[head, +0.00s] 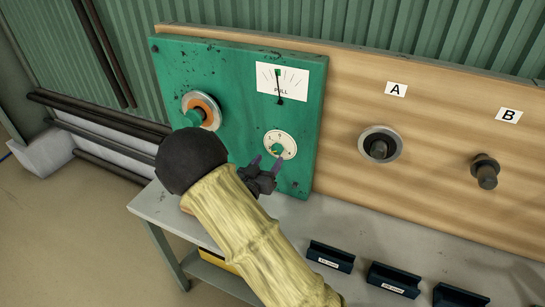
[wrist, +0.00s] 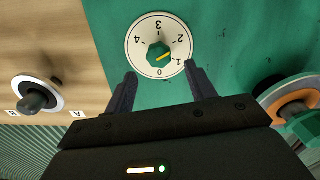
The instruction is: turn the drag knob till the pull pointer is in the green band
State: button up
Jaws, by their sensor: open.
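The drag knob is a small green knob (head: 277,148) on a round white dial on the green panel (head: 235,75).
An orange and grey reel with a green hub (head: 205,108) sits left of the knob, close to my arm. Holders A (head: 380,146) and B (head: 486,172) stick out of the wooden board. Dark blue bins (head: 330,257) stand on the grey bench (head: 300,222).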

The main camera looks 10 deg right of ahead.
jog(key=b+v, duration=0.1)
jog(key=v, duration=1)
jog(key=shift+s+a+b, duration=0.15)
jog(key=shift+s+b, duration=0.1)
jog(key=shift+b, duration=0.1)
jog(key=shift+w, duration=0.1)
jog(key=s+d+r+n+g+y+p, duration=0.1)
jog(key=s+d+n+g+y+p, duration=0.1)
jog(key=s+d+g+y, duration=0.3)
jog(key=s+d+r+n+g+y+p, duration=0.1)
jog(key=s+d+g+y, duration=0.4)
jog(key=s, duration=0.6)
jog(key=shift+r+n+g+y+p, duration=0.3)
jog(key=shift+r+n+g+p, duration=0.1)
jog(key=shift+n+g, duration=0.55)
jog(key=shift+d, duration=0.1)
dwell(1.5)
